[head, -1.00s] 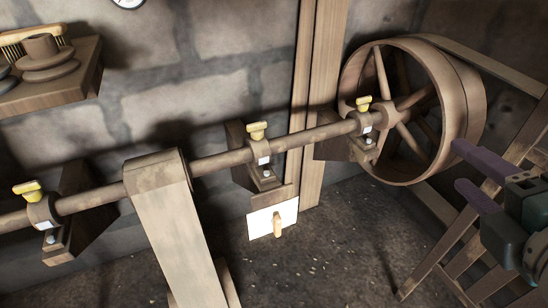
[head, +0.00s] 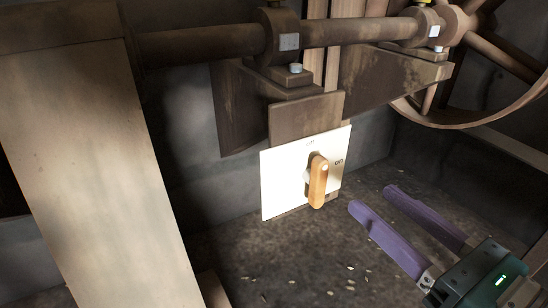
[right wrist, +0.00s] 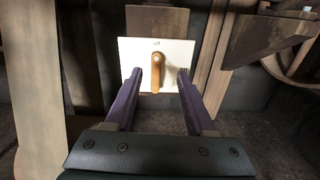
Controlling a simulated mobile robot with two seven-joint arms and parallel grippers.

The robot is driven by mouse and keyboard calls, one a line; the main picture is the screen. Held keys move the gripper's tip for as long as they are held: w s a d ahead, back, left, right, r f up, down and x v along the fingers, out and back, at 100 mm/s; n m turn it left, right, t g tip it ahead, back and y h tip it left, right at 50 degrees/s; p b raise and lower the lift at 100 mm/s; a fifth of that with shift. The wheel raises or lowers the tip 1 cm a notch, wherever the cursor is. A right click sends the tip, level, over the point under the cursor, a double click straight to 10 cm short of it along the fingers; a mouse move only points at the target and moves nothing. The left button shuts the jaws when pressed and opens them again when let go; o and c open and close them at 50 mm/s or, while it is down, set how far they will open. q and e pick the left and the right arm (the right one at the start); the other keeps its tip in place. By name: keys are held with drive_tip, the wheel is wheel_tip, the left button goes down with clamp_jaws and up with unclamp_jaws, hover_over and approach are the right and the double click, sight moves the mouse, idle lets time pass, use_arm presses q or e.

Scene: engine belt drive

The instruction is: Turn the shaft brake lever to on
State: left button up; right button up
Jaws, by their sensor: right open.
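The shaft brake lever (head: 318,182) is a short orange-brown wooden handle on a white plate (head: 282,190). The plate has "off" at its top and "on" at its right side. The handle hangs roughly straight down from its pivot. My right gripper (head: 370,197), with purple fingers, is open and empty, to the right of and below the lever in the head view. In the right wrist view the lever (right wrist: 157,72) shows between and beyond the two fingertips (right wrist: 160,72), with the plate (right wrist: 130,52) behind it. I see no contact. My left gripper is out of view.
A horizontal line shaft (head: 205,43) in bearing blocks runs above the plate. A thick wooden post (head: 85,170) stands at the left. A large wooden wheel (head: 450,118) is at the upper right. The floor (head: 300,260) below the plate looks clear apart from small chips.

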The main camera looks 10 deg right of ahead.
sight(324, 172)
drive_tip(key=shift+n, duration=0.4)
drive_tip(key=x, duration=0.3)
drive_tip(key=f+b+x, duration=0.1)
drive_tip(key=x, duration=0.2)
drive_tip(key=b+x, duration=0.1)
drive_tip(key=x, duration=0.3)
drive_tip(key=shift+s+a+f, duration=0.15)
drive_tip(key=shift+a+f, duration=0.05)
drive_tip(key=shift+a, duration=0.1)
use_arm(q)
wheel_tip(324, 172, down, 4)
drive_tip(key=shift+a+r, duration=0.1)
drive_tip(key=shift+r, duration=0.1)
use_arm(e)
clamp_jaws()
